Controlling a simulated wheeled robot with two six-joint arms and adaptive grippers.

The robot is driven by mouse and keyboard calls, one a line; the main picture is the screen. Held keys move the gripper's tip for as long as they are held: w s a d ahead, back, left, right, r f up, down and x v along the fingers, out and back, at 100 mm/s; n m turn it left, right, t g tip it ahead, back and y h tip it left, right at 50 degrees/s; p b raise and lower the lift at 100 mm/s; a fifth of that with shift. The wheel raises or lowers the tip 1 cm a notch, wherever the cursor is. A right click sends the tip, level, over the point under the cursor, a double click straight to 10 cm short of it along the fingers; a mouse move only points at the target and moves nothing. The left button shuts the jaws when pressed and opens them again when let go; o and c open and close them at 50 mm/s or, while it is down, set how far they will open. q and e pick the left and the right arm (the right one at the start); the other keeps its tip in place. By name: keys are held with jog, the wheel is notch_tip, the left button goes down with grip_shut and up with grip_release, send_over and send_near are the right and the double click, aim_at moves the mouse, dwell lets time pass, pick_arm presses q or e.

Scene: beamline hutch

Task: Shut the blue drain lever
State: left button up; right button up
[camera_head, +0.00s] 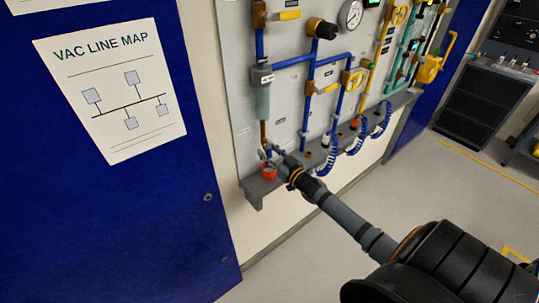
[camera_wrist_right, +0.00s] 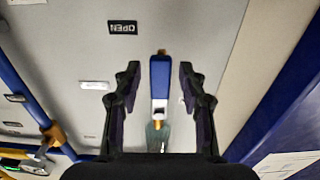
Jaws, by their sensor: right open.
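The blue drain lever (camera_wrist_right: 160,76) shows in the right wrist view as a short blue bar lying along the line below a grey-green bowl (camera_wrist_right: 158,137). A metal fitting joins it to the bowl, and a brass tip shows at its far end. My right gripper (camera_wrist_right: 159,76) is open, with one finger on each side of the lever and a gap on both sides. In the head view my right gripper (camera_head: 268,152) is at the drain under the bowl (camera_head: 262,102), in front of the panel, and mostly hides the lever. My left gripper is not in view.
An upside-down OPEN label (camera_wrist_right: 122,27) is on the panel beside the lever. Blue pipes, yellow-handled valves and coiled blue hoses (camera_head: 328,157) lie to the right. A blue door (camera_head: 90,210) is at left.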

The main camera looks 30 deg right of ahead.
grip_shut()
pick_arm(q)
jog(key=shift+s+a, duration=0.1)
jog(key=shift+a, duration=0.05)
